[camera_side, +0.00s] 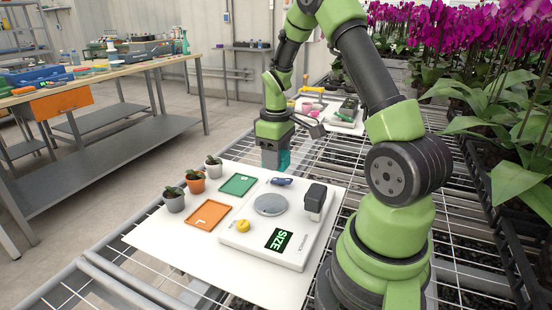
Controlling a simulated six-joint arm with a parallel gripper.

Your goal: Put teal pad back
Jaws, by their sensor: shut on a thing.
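My gripper (273,160) points down above the back edge of the white board. It is shut on the teal pad (285,160), which shows as a small teal patch at the jaws' right side. The rest of the pad is hidden by the jaws. I cannot tell for sure whether the pad's lower edge touches anything; it appears raised behind the white device (247,241).
A dark blue item (281,181) lies behind the plate. Green (238,185) and orange (208,215) trays and potted plants (195,182) stand left. A cluttered tray (335,120) lies behind.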

